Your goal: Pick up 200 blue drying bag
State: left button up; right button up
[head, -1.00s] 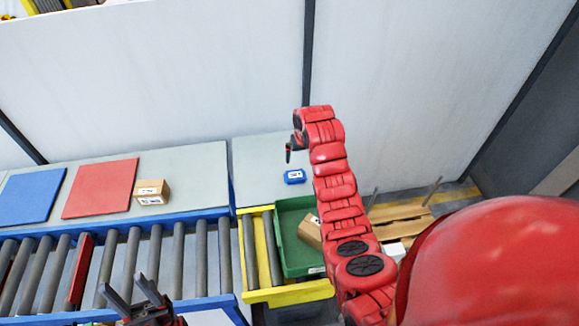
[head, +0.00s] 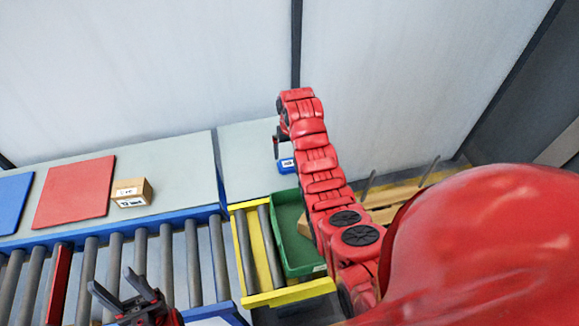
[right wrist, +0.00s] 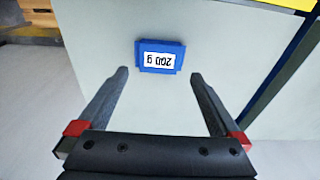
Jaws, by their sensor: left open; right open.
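The blue drying bag (right wrist: 160,56) lies flat on the grey table, its white label reading "200 g" upside down in the right wrist view. In the head view the blue bag (head: 287,165) is partly hidden by my right arm. My right gripper (right wrist: 161,75) is open and empty, with the bag just beyond and between its fingertips, apart from both. In the head view my right gripper (head: 277,148) points down close to the bag. My left gripper (head: 120,283) is open and empty at the lower left, over the roller conveyor.
A green bin (head: 290,232) stands in front of the table. A cardboard box (head: 132,192), a red mat (head: 75,192) and a blue mat (head: 12,203) lie on the left table. A wooden pallet (head: 385,205) is at the right. A wall rises behind.

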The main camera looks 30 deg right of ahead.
aim_at(290, 163)
jog(key=shift+f, duration=0.35)
jog(key=shift+w+f, duration=0.15)
jog(key=shift+f, duration=0.35)
notch_tip(290, 163, down, 2)
jog(key=shift+w+d+f+p, duration=0.1)
jog(key=shift+w+d+p, duration=0.05)
jog(key=shift+p, duration=1.05)
jog(key=shift+f, duration=0.5)
jog(key=shift+w+f, duration=0.2)
jog(key=shift+f, duration=0.8)
